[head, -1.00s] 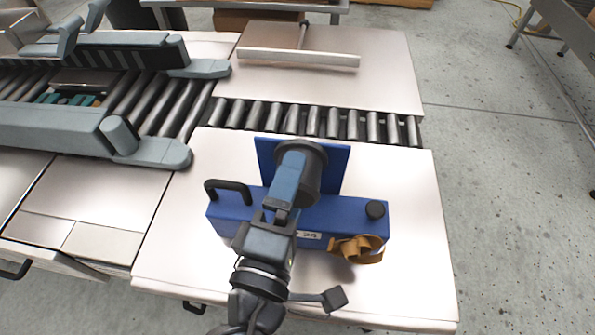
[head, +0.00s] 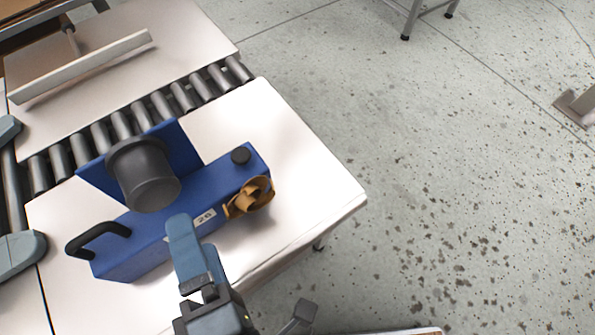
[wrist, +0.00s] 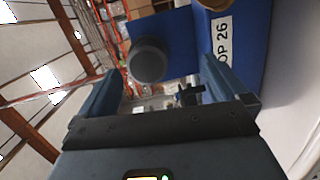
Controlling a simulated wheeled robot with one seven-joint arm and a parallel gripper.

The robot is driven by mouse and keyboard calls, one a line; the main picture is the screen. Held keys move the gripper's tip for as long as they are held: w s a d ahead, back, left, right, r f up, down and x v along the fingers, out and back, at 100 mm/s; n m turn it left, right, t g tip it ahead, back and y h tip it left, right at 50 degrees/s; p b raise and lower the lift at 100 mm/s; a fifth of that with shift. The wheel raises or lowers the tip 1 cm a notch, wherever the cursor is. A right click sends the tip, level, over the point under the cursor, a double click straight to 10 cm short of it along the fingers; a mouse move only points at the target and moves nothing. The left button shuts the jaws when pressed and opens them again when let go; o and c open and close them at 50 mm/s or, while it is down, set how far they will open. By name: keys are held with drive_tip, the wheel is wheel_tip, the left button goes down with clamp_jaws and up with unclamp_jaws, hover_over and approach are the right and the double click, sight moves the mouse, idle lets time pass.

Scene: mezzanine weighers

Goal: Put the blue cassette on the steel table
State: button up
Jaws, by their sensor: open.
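The blue cassette (head: 215,185) appears to be the long blue box on the white bench. It has a black handle at its left end, a black knob, a brown strap and a white label ending in "26". A blue plate with a dark cylinder (head: 145,175) stands against its far side; I cannot tell whether they are one piece. My gripper (head: 182,222) is on the near side, overlapping the box's front in the head view. In the wrist view my gripper (wrist: 160,85) is open and empty, with the cylinder (wrist: 150,60) seen between its fingers. No steel tabletop is clearly visible.
Rollers (head: 140,115) run behind the box across the white bench (head: 310,190). A low white bar (head: 80,65) stands beyond them. Grey metal legs (head: 412,15) show at the top right, their top out of view.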

drive_tip(key=s+d+f+m+g+h, duration=0.15)
drive_tip(key=d+f+m, duration=0.25)
drive_tip(key=d, duration=0.6)
drive_tip(key=s+d+f+m+g+h, duration=0.15)
drive_tip(key=d+f+m, duration=0.25)
drive_tip(key=d, duration=0.5)
drive_tip(key=s+d+r+m+t+h, duration=0.1)
drive_tip(key=s+d+r+m+h, duration=0.1)
drive_tip(key=s+d+r+m, duration=0.2)
drive_tip(key=s+d+r+m+t+h, duration=0.1)
drive_tip(key=s+d+r+m, duration=0.3)
drive_tip(key=d+m, duration=0.5)
drive_tip(key=shift+s+d+r+m+h, duration=0.25)
drive_tip(key=shift+s+r+m+h, duration=0.2)
drive_tip(key=shift+s, duration=0.4)
drive_tip(key=shift+f, duration=0.1)
